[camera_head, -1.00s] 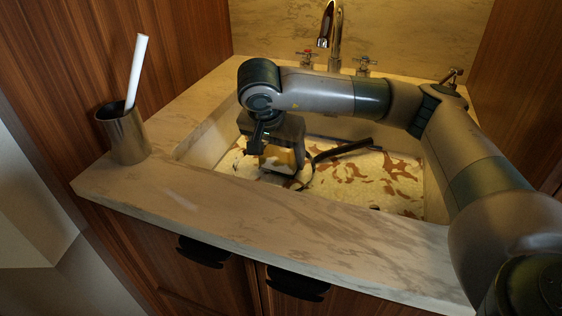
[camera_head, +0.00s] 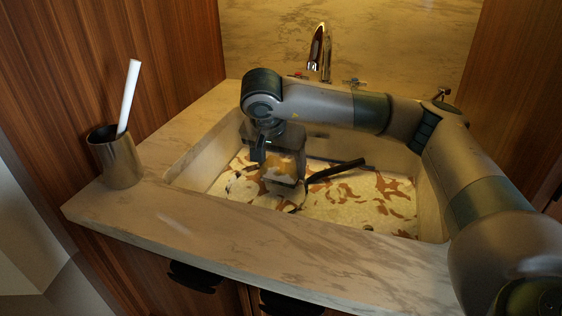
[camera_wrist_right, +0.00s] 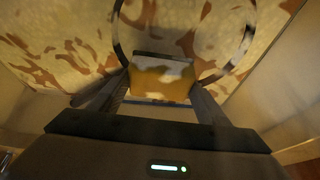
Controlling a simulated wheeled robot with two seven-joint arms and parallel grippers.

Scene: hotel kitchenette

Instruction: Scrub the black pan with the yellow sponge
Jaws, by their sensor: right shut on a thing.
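The yellow sponge (camera_wrist_right: 162,84) is between the two fingers of my right gripper (camera_wrist_right: 162,92), which is shut on it. It also shows in the head view (camera_head: 282,168) below the gripper, low in the sink. The black pan lies in the sink. Its dark handle (camera_head: 337,169) points right and back, and its rim (camera_wrist_right: 249,38) curves around the sponge in the right wrist view. The sponge is over the pan's inside; I cannot tell whether it touches the bottom. Part of the pan is hidden by my gripper. My left gripper is not in view.
Brown stains cover the pale sink floor (camera_head: 350,208). The sink walls surround my right gripper. A chrome faucet (camera_head: 320,50) stands behind. A metal cup (camera_head: 117,160) holding a white stick (camera_head: 129,97) stands on the left counter. The front counter (camera_head: 250,222) is clear.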

